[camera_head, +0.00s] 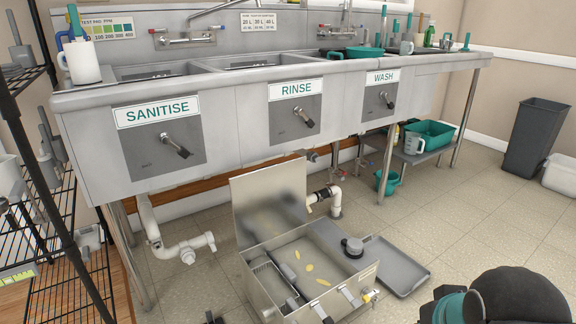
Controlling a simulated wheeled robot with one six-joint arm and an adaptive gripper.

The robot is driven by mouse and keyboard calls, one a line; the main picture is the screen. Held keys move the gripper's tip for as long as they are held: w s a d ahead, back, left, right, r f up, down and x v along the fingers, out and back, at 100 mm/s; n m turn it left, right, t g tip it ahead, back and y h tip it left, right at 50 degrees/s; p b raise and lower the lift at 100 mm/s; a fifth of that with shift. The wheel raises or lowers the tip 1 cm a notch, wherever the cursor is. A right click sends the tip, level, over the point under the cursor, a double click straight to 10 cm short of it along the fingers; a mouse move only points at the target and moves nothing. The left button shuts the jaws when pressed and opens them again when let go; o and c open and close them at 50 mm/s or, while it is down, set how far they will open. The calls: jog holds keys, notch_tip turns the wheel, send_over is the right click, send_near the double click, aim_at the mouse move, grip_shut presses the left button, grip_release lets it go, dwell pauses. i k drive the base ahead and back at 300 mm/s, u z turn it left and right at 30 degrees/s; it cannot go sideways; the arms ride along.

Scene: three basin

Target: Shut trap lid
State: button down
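The trap (318,262) is an open metal box on the tiled floor below the sinks. Its lid (268,203) stands raised along the back left edge, close to upright and leaning back slightly. Latches (349,297) show on the front rim. Black and teal parts at the bottom right look like my arm. I cannot make out my gripper in the view.
A grey tray (398,268) lies on the floor right of the trap. White drain pipes (180,248) and steel sink legs (387,165) stand behind it. A wire rack (50,220) is at the left. A grey bin (535,138) stands far right.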

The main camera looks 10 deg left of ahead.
aim_at(268, 203)
jog(key=z, duration=0.15)
jog(key=k, duration=0.25)
jog(key=u, duration=0.3)
jog(key=i, duration=1.25)
jog(key=u, duration=0.85)
